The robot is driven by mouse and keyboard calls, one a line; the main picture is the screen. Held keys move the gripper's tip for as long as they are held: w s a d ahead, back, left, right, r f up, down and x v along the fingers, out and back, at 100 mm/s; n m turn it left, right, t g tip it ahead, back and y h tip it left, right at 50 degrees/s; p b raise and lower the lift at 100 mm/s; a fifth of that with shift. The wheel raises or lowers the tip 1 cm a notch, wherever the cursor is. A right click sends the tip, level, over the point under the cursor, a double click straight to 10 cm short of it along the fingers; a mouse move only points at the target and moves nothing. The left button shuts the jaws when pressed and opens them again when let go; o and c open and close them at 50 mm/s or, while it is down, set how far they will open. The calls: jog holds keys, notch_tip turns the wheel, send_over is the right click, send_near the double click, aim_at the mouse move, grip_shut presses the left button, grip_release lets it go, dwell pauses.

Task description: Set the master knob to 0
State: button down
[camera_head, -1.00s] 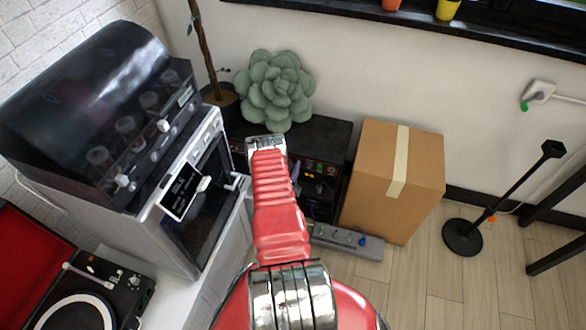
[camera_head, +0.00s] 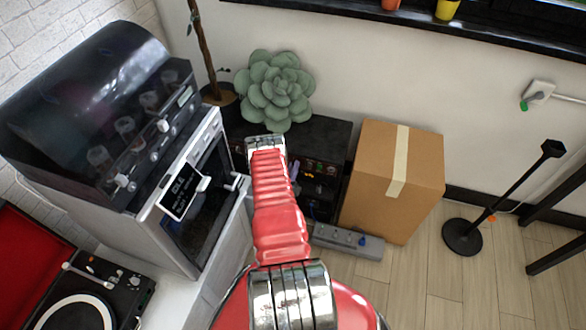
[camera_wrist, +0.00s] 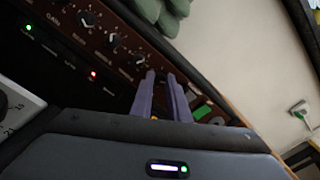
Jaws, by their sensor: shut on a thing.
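A dark reddish-brown front panel (camera_wrist: 108,35) with a row of knobs and small white lettering crosses the wrist view at a tilt. My gripper (camera_wrist: 162,77) has two purple fingers reaching up to this panel, shut with a knob between their tips. That knob, at the right end of the row, is mostly hidden by the fingers, so its pointer and scale cannot be read. A label beginning "GAIN" shows farther left. In the head view the black equipment unit (camera_head: 325,135) stands behind my red arm, which hides most of its front and my gripper.
A cardboard box (camera_head: 415,190) stands close to the unit's right side. A grey power strip (camera_head: 345,243) lies on the floor in front. A white oven-like machine (camera_head: 150,232) stands at left.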

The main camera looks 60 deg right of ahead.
jog(key=shift+a+f+m, duration=0.1)
jog(key=shift+f+m, duration=0.05)
jog(key=shift+m, duration=7.45)
jog(key=shift+a+f+m, duration=0.1)
jog(key=shift+f+m, duration=0.05)
jog(key=shift+m, duration=7.45)
jog(key=c, duration=2.1)
grip_release()
jog(key=shift+o, duration=0.6)
jog(key=shift+d, duration=0.1)
